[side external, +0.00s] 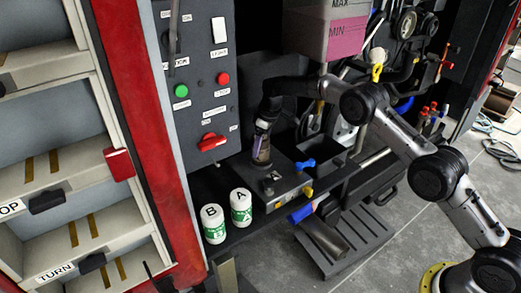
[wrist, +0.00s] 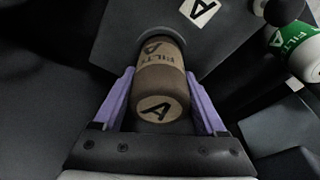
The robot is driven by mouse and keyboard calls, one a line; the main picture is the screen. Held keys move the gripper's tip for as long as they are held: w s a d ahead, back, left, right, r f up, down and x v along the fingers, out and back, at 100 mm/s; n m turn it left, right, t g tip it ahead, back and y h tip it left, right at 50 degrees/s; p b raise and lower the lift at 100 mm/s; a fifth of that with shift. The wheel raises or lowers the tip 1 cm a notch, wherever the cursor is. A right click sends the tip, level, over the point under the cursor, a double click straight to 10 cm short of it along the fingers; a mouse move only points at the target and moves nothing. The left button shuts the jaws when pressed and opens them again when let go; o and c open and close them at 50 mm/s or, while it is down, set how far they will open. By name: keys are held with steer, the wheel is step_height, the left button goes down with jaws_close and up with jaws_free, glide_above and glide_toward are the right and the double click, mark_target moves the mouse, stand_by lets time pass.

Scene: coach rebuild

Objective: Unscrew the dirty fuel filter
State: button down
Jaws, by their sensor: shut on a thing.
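The dirty fuel filter (wrist: 160,78) is a brown cylinder marked "A" on its end and on its label. In the wrist view it sits between the two purple fingers of my gripper (wrist: 158,100), which are shut on it. Its far end meets a round seat on a dark grey plate; I cannot tell how far it is threaded. In the side view my gripper (side external: 262,146) points down over the dark filter block (side external: 275,190), and the filter is mostly hidden there.
Two white-and-green filters, A (side external: 241,208) and B (side external: 214,225), stand on the shelf left of the block. A blue-handled valve (side external: 305,164) is close on the right. A control panel (side external: 200,100) with a red handle stands behind. A tank (side external: 330,30) with pink fluid is above.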

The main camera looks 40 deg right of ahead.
steer(key=shift+r, duration=0.15)
steer(key=n, duration=0.2)
steer(key=shift+w+n+y, duration=0.1)
steer(key=shift+n+y, duration=0.2)
steer(key=shift+n, duration=0.1)
steer(key=n, duration=0.3)
steer(key=shift+g, duration=0.4)
steer(key=shift+n, duration=0.4)
